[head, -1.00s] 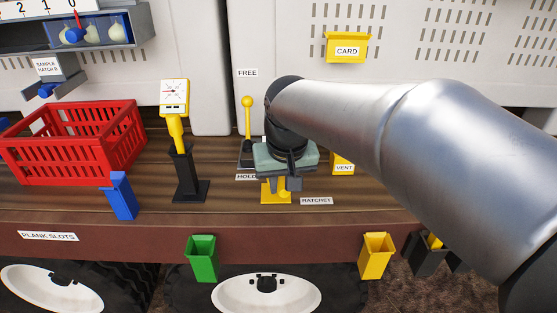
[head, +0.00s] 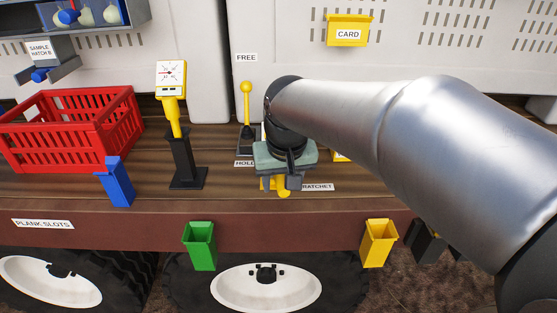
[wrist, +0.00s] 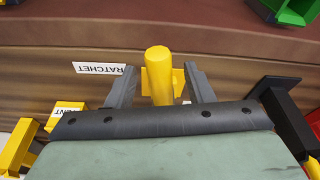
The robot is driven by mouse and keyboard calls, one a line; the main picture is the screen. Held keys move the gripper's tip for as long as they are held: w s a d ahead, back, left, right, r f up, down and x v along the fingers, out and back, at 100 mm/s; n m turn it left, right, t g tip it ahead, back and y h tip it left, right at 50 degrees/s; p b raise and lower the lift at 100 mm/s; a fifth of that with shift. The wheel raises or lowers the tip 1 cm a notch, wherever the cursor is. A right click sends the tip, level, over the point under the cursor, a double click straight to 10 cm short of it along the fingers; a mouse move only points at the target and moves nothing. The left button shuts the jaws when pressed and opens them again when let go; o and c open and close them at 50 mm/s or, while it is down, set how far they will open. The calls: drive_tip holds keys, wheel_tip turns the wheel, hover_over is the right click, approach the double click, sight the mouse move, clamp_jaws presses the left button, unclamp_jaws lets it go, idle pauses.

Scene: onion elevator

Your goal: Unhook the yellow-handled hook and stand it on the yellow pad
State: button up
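A yellow cylindrical handle (wrist: 159,74) stands between the two grey fingers of my gripper (wrist: 160,88) in the wrist view, with a gap on each side. The gripper is open around it. In the head view my gripper (head: 284,183) is low over the wooden bench, and the handle's yellow end (head: 284,192) shows below it, beside the RATCHET label. A flat yellow piece (wrist: 178,82) lies behind the handle. I cannot tell whether this handle belongs to the hook or the flat piece is the pad. No hook shape is visible.
A yellow-knobbed lever (head: 246,100) stands left of my gripper, between FREE and HOLD labels. A yellow-headed gauge (head: 171,85) on a black stand, a blue holder (head: 119,185) and a red crate (head: 90,130) are farther left. Green (head: 200,246) and yellow (head: 378,243) bins hang in front.

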drive_tip(key=a+v, duration=0.1)
drive_tip(key=v, duration=1.6)
drive_tip(key=s+d+f+g, duration=0.1)
drive_tip(key=s+d+f, duration=0.2)
drive_tip(key=f, duration=0.6)
drive_tip(key=s+d+f, duration=0.4)
drive_tip(key=s+f, duration=0.1)
drive_tip(key=f, duration=0.3)
drive_tip(key=s+d+f+m+g+p, duration=0.1)
drive_tip(key=s+d+f, duration=0.2)
drive_tip(key=f, duration=0.6)
drive_tip(key=shift+s+d+f+g, duration=0.2)
drive_tip(key=shift+s+f+g, duration=0.1)
drive_tip(key=shift+s, duration=0.75)
